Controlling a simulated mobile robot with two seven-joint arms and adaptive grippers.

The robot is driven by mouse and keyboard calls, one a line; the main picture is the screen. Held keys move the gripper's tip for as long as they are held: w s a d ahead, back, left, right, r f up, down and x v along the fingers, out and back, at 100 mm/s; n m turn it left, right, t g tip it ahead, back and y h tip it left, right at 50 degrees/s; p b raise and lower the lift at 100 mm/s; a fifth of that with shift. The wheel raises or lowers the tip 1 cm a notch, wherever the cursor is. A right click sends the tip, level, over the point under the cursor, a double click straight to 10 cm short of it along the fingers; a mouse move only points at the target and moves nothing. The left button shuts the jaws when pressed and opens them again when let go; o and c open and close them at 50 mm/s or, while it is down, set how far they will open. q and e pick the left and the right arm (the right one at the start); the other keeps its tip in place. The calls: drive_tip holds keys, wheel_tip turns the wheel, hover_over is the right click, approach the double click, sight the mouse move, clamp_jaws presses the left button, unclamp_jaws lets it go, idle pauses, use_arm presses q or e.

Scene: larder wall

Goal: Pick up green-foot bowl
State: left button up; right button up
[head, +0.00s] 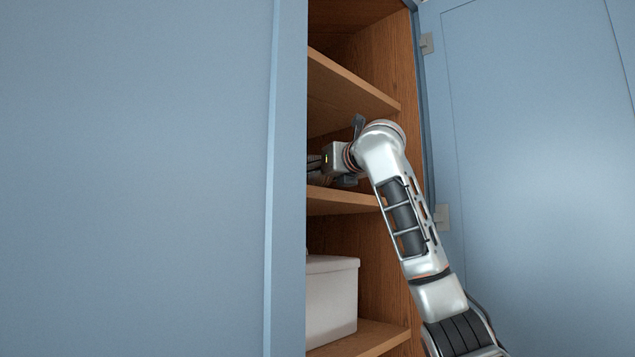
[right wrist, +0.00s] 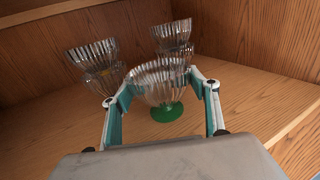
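The green-foot bowl (right wrist: 160,88) is clear ribbed glass on a round green foot. It stands upright on the wooden shelf in the right wrist view, between the two fingers of my right gripper (right wrist: 163,100). The fingers are spread on either side of the bowl; contact with the glass cannot be made out. In the head view my right arm reaches into the cupboard at the middle shelf. The cupboard's left door hides its gripper fingers and the bowl there. My left gripper is in neither view.
Other clear ribbed bowls stand behind, at the left (right wrist: 92,62) and at the back right (right wrist: 174,38), close to the gripper. The shelf (right wrist: 250,100) is bare on the right. A white bin (head: 332,300) sits one shelf below. Blue doors (head: 540,180) flank the opening.

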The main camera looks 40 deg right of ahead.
drive_tip(key=c, duration=0.3)
drive_tip(key=shift+r, duration=0.1)
drive_tip(key=shift+c, duration=0.2)
